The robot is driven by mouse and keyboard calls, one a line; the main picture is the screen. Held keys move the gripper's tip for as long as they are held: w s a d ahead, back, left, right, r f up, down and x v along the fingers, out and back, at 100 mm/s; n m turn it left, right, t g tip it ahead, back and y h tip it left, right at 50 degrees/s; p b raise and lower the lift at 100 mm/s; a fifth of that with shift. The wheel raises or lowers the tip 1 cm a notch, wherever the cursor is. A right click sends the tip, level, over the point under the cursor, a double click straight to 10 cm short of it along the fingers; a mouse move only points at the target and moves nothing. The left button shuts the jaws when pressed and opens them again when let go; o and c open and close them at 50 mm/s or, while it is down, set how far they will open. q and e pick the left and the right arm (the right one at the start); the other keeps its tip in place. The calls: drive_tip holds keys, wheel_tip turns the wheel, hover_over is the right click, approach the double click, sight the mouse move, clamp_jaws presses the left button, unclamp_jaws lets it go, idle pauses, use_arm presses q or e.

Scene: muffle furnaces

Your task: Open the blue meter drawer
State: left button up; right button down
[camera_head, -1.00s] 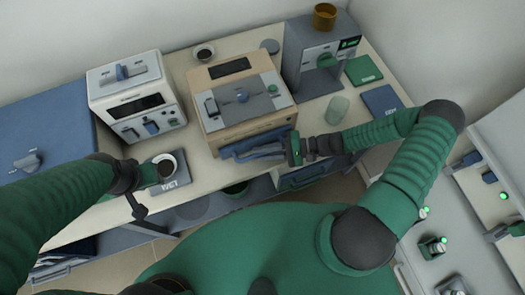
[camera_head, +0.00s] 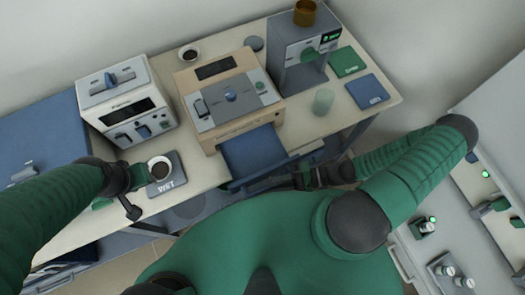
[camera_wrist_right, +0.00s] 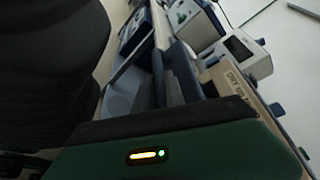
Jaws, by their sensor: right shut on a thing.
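The tan meter box (camera_head: 215,125) has a grey top panel and stands on the middle of the bench. Its blue drawer (camera_head: 252,150) is pulled out of the front and sticks out past the bench edge. My right gripper (camera_head: 304,172) is at the right end of the drawer's front handle (camera_head: 262,180) and is shut on it; my arm partly hides the fingers. In the right wrist view the tan box (camera_wrist_right: 232,80) is beyond the gripper.
A white device (camera_head: 125,105) stands left of the box, and a grey device (camera_head: 300,60) stands right. A glass beaker (camera_head: 323,101), a green book (camera_head: 347,62) and a blue book (camera_head: 367,91) lie on the right. My body is close to the drawer front.

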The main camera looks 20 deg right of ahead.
drive_tip(key=shift+s+d, duration=0.15)
drive_tip(key=shift+s, duration=2.05)
drive_tip(key=c, duration=1.7)
unclamp_jaws()
drive_tip(key=shift+d, duration=0.15)
drive_tip(key=b+v, duration=0.2)
drive_tip(key=v, duration=1.5)
drive_tip(key=shift+b, duration=0.3)
